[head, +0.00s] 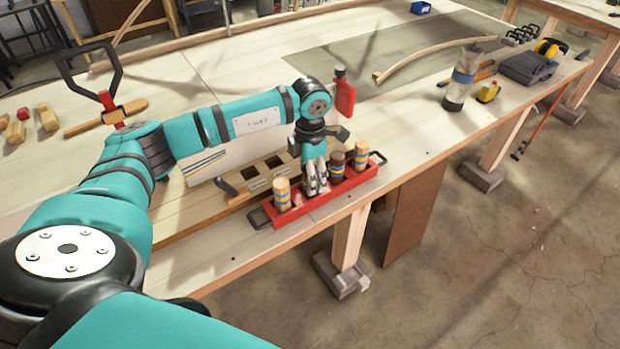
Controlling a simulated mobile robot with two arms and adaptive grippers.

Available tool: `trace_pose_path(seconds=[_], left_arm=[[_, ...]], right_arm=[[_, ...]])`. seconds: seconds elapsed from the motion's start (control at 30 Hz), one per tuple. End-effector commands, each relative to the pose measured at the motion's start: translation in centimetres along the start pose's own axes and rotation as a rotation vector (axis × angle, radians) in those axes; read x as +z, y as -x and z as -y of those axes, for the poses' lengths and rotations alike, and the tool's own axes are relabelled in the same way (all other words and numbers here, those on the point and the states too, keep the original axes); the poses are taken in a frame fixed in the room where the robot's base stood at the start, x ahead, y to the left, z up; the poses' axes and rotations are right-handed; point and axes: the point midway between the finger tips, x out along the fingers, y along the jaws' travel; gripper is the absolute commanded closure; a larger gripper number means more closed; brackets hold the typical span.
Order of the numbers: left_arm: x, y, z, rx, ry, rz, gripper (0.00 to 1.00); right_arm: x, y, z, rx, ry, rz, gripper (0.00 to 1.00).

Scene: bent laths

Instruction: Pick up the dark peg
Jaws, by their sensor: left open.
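The dark peg (337,167) is brown with a coloured band and stands upright in a red tray (350,185) near the table's front edge. A light wooden peg (360,156) stands to its right and another light peg (282,194) stands near the tray's left end. My left gripper (316,188) points down over the tray, just left of the dark peg. It is open; its fingertips are small in the picture, and whether they touch anything is unclear. The gripper hides part of the tray. My right gripper is not in view.
A wooden board with dark square holes (275,161) lies behind the tray. A red bottle (344,95) stands beyond my left wrist. The table between tray and bottle is clear.

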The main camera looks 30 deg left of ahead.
Motion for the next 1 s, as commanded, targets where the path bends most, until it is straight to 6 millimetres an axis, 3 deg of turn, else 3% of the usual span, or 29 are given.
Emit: trace_pose_path(seconds=[0.27,0.73,1.0], left_arm=[[0.03,-0.47,-0.01,0.0,0.0,0.001,0.35],[0.04,-0.41,0.0,0.0,0.0,0.002,0.96],[0.07,-0.3,-0.02,0.0,0.0,0.003,0.97]], right_arm=[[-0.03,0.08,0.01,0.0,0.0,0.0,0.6],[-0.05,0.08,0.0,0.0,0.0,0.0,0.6],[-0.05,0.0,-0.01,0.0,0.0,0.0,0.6]])
